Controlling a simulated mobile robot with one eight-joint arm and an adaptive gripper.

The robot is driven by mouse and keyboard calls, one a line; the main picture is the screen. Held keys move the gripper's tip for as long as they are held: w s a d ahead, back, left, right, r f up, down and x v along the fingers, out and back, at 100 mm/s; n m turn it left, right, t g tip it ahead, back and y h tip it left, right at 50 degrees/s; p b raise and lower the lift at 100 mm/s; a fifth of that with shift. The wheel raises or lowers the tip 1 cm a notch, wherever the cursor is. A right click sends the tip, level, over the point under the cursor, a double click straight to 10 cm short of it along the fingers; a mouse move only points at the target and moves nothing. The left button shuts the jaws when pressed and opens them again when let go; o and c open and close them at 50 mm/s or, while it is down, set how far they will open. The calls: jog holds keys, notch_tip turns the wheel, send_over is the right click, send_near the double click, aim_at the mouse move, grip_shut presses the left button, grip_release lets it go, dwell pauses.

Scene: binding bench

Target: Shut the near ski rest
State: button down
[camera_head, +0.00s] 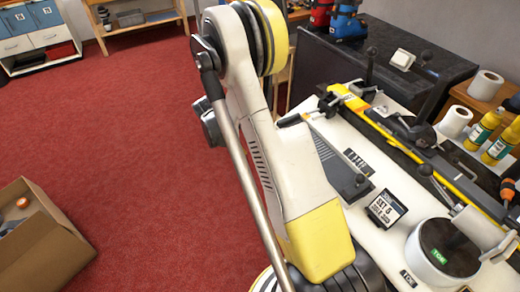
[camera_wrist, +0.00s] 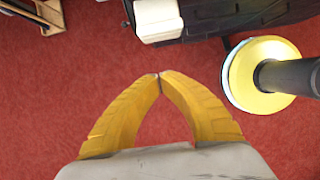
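A long yellow-and-black ski (camera_head: 405,147) lies along the pale bench (camera_head: 375,235) on the right of the head view. My gripper is not visible in the head view, where my arm hides part of the bench's left side.
A small "SET 3" display (camera_head: 386,208) and a round device with a green readout (camera_head: 445,249) stand on the bench. Yellow bottles (camera_head: 484,130) and paper rolls (camera_head: 454,122) are at the right. A cardboard box (camera_head: 40,235) is on the left floor. Carpet between is clear.

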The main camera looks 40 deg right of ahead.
jog(key=s+d+f+b, duration=0.2)
jog(key=d+f+b, duration=0.4)
jog(key=f, duration=0.3)
jog(key=shift+d, duration=0.55)
jog(key=d, duration=0.2)
jog(key=s+d, duration=0.1)
jog(key=d, duration=0.2)
jog(key=shift+s, duration=0.15)
jog(key=v, duration=1.2)
jog(key=shift+a, duration=0.15)
